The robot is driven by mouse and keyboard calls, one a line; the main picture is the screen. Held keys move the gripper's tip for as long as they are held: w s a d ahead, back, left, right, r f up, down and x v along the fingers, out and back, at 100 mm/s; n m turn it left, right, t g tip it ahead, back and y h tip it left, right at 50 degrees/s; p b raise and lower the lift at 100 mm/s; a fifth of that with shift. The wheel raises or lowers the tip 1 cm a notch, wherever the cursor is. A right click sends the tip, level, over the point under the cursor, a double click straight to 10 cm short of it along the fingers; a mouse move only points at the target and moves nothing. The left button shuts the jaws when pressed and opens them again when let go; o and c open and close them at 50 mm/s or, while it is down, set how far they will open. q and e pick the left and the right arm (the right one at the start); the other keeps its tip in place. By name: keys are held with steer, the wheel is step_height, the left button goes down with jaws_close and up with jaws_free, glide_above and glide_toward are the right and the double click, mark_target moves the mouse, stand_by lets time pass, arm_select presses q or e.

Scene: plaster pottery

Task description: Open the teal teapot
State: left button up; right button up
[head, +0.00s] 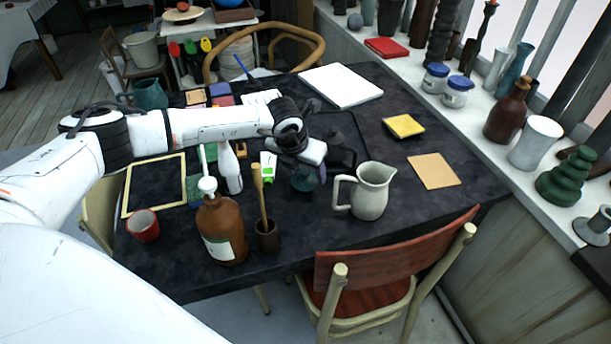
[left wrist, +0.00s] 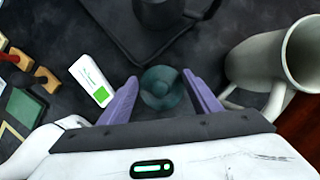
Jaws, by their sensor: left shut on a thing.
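A teal pot (head: 150,95) stands at the far left corner of the table; its top is too small to read clearly. My left gripper (head: 309,172) is over the table's middle, pointing down, far from that pot. In the left wrist view its purple fingers (left wrist: 160,80) are closed on the sides of a small round teal piece (left wrist: 161,90) that looks like a lid. This teal piece also shows below the fingers in the head view (head: 304,181). Whether it touches the table is hard to tell. My right gripper is not in view.
A pale pitcher (head: 372,192) stands just right of my left gripper, and a dark pot (head: 341,153) just behind it. A brown bottle (head: 222,232), a brush pot (head: 267,238) and a white-green tube (head: 268,166) are on the left.

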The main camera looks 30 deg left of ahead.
mark_target(304, 176)
arm_select(q)
steer(key=shift+f, duration=1.6)
steer(key=shift+f, duration=0.1)
steer(key=shift+f, duration=0.15)
steer(key=o, duration=1.2)
steer(key=shift+r, duration=0.2)
steer(key=shift+r, duration=0.2)
steer(key=v, duration=1.2)
